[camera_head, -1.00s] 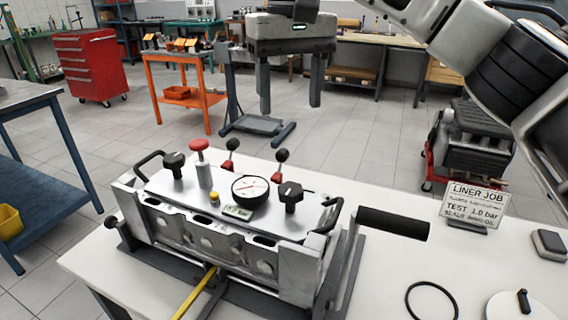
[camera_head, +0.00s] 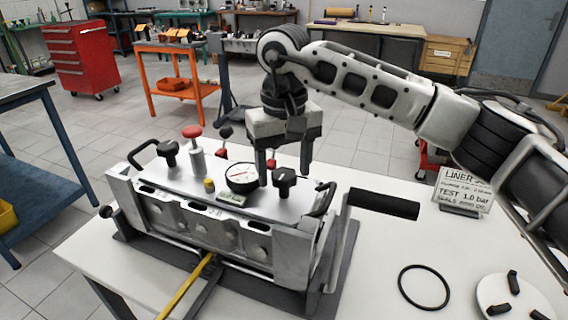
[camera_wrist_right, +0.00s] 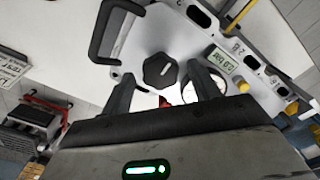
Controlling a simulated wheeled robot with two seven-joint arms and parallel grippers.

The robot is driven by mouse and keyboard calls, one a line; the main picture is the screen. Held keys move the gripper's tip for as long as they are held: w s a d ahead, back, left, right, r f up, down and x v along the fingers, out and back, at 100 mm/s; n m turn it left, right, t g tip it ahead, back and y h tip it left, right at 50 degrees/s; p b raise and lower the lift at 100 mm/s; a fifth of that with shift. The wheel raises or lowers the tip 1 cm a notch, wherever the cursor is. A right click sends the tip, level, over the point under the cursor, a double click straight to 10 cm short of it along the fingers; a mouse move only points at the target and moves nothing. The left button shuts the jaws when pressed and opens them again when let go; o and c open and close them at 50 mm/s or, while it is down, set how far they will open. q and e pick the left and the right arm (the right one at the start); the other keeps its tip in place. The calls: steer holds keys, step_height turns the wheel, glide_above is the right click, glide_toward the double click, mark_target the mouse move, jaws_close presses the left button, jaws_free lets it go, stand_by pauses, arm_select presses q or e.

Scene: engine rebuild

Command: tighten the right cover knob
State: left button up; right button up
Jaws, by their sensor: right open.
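The right cover knob (camera_head: 284,179), black and lobed, stands on the silver cover plate (camera_head: 215,196) of the engine block fixture, right of the round gauge (camera_head: 241,177). My right gripper (camera_head: 284,170) is open, pointing down, its fingers on either side of the knob in the head view. In the right wrist view the knob (camera_wrist_right: 160,70) shows between the open fingertips (camera_wrist_right: 161,80), with gaps on both sides. Whether the tips reach down around it is hard to tell. The left cover knob (camera_head: 168,150) is black too. My left gripper is not in view.
A red-topped plunger (camera_head: 192,133) and a black loop handle (camera_head: 325,197) stand close by on the cover. A black-gripped crank (camera_head: 383,203) sticks out right of the block.

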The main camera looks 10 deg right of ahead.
steer(key=c, duration=1)
